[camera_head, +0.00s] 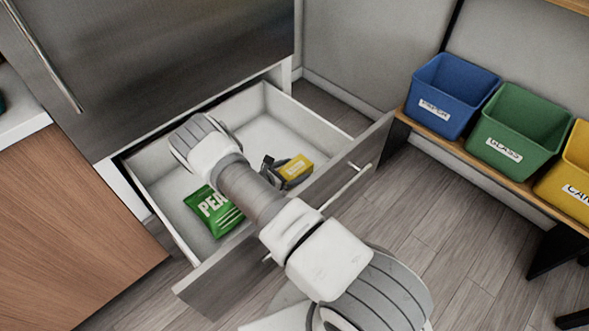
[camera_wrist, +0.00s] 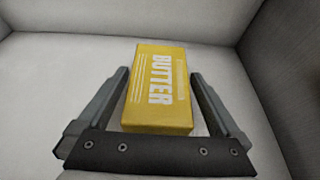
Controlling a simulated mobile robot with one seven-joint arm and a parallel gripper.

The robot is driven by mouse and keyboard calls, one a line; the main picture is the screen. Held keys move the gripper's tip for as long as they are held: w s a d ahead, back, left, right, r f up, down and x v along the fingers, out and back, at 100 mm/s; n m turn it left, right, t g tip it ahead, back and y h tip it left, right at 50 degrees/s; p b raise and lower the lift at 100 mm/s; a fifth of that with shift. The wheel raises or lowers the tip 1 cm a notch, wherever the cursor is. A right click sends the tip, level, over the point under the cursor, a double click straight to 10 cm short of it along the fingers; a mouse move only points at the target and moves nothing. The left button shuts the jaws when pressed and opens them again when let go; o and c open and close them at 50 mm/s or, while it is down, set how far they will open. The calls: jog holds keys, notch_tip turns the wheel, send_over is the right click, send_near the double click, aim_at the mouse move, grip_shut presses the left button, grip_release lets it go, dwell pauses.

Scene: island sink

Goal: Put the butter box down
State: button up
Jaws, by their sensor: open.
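The yellow butter box (camera_wrist: 158,88) lies on the white floor of the open drawer, its label facing up. In the head view the butter box (camera_head: 297,168) is near the drawer's front right corner. My gripper (camera_wrist: 160,88) is open, with one finger on each side of the box and a gap visible beside it. In the head view my gripper (camera_head: 285,172) is low inside the drawer (camera_head: 262,98), partly hidden by my arm. Whether the fingers touch the box at any point I cannot tell.
A green pea bag (camera_head: 213,211) lies in the drawer, left of my arm. Drawer walls stand close around the box. Blue (camera_head: 450,95), green (camera_head: 519,125) and yellow (camera_head: 568,180) bins stand on a bench at the right. The wooden floor between is clear.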

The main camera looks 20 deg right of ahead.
jog(key=p+v, duration=0.2)
jog(key=v, duration=0.9)
jog(key=shift+a+r, duration=0.2)
jog(key=s+d+r+m+g+y, duration=0.1)
jog(key=s+r+m+g+y, duration=0.15)
jog(key=r+m, duration=0.8)
jog(key=s+d+r+m+g+y, duration=0.1)
jog(key=s+r+m+g+y, duration=0.2)
jog(key=r, duration=1.5)
jog(key=s+a+r+m+t+y, duration=0.2)
jog(key=s+r+m+t+y, duration=0.4)
jog(key=s+r, duration=1.1)
jog(key=s+m+y, duration=0.1)
jog(key=s+m, duration=0.1)
jog(key=m, duration=0.1)
jog(key=shift+s+a, duration=0.35)
jog(key=shift+a, duration=0.05)
